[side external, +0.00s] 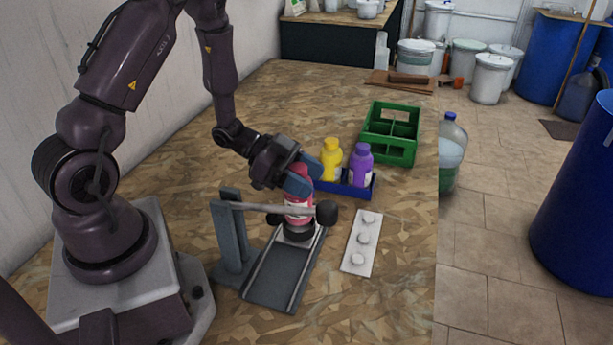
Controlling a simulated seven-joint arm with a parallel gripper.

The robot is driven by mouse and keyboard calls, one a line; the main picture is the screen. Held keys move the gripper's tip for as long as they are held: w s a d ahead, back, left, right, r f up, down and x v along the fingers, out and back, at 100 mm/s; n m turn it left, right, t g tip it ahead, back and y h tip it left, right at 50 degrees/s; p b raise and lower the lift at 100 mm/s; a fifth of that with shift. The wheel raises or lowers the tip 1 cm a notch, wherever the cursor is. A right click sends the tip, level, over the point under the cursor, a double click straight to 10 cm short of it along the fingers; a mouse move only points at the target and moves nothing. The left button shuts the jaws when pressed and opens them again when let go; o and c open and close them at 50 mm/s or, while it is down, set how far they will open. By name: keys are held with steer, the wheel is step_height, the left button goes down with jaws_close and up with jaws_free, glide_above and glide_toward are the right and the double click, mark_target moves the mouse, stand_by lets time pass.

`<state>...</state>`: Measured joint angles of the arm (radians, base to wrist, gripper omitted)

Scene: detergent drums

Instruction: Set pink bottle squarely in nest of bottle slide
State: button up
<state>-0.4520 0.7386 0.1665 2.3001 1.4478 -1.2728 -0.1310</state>
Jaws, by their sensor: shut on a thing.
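The pink bottle (297,211) is upright at the far end of the bottle slide (276,275), a dark grey tray with raised rails. Its lower part is at a dark round nest (299,231); I cannot tell whether it is fully seated. My gripper (299,184) reaches in from the upper left and is shut on the bottle's upper part. A grey bar with a black knob (326,213) crosses in front of the bottle from an upright post (231,235) and hides part of it.
A blue tray (346,189) with a yellow bottle (331,158) and a purple bottle (360,164) stands close behind right. A green crate (391,132) is farther back. A white plate with several round knobs (362,242) lies right of the slide. The front-right tabletop is clear.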

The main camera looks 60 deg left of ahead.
steer(key=shift+f, duration=0.8)
stand_by(0.9)
steer(key=shift+f, duration=0.95)
steer(key=o, duration=1.4)
steer(key=shift+a, duration=0.1)
steer(key=v, duration=1.2)
steer(key=shift+s+a+r, duration=0.2)
steer(key=shift+s+a, duration=0.05)
steer(key=shift+s, duration=0.05)
